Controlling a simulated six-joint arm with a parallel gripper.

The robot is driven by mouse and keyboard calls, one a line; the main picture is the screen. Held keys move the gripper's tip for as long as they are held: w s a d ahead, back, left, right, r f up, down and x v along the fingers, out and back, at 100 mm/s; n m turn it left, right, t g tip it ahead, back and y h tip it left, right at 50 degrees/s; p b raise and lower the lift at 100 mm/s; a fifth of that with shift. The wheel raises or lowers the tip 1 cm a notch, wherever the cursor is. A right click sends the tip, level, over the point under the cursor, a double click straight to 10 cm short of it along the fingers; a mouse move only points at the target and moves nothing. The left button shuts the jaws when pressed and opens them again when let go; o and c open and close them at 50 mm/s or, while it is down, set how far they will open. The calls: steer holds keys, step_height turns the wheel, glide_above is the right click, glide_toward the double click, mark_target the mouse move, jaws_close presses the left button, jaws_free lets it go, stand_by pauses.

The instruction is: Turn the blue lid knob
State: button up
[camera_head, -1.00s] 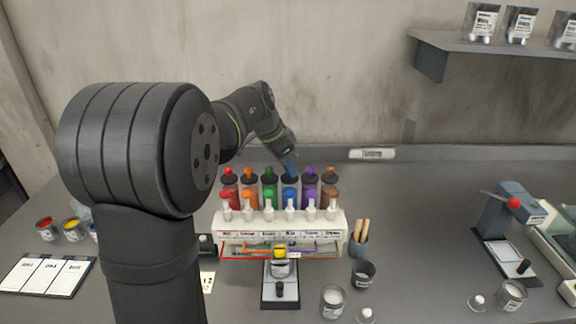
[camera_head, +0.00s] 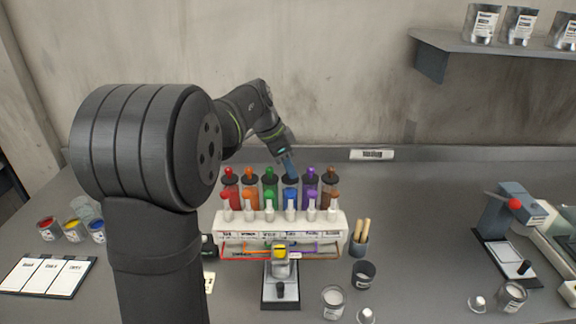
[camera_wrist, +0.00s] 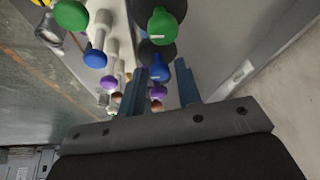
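The blue canister (camera_head: 290,195) stands in the back row of a white dispenser rack, between the green and purple ones. Its dark lid is at the top, and my gripper (camera_head: 289,168) is pointing down at it. The fingers hide the blue knob in the head view. In the wrist view the blue lid knob (camera_wrist: 158,73) shows between my two blue-grey fingers, which are apart. A gap shows on the right-finger side; contact with the left finger cannot be told.
The neighbouring green knob (camera_head: 269,171) and purple knob (camera_head: 311,171) are close on either side. The wall is close behind. A cup of wooden sticks (camera_head: 358,243) stands to the right.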

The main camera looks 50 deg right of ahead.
steer(key=shift+o, duration=0.6)
steer(key=v, duration=1.7)
steer(key=shift+r, duration=0.2)
steer(key=shift+f, duration=0.1)
steer(key=x, duration=1.7)
steer(key=shift+f, duration=0.15)
